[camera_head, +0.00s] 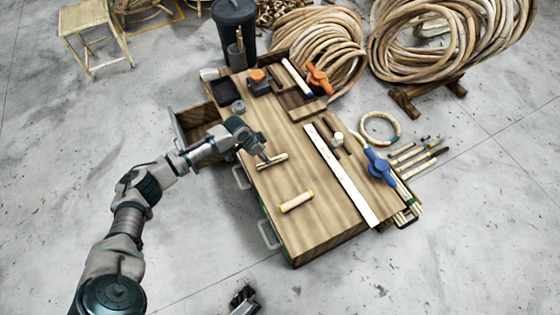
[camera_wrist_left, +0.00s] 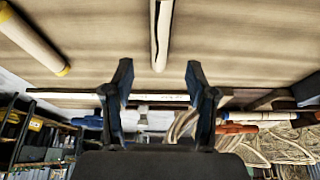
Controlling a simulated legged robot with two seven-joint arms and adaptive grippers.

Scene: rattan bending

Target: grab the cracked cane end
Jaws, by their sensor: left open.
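The cracked cane (camera_head: 272,162) is a short pale piece with a dark split along it, lying on the wooden workbench (camera_head: 330,225). In the left wrist view the cracked cane (camera_wrist_left: 161,30) points down the middle, its rounded end near the gap between my fingertips. My left gripper (camera_head: 264,157) is over this cane in the head view. Its two dark fingers (camera_wrist_left: 159,75) are open in the left wrist view, with nothing held between them. A dark and grey part at the bottom of the head view may be my right gripper (camera_head: 243,299); its fingers are unclear.
A second cane piece with yellow ends (camera_head: 297,201) lies nearby; it also shows in the left wrist view (camera_wrist_left: 32,38). An open drawer (camera_head: 196,122) juts out left.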

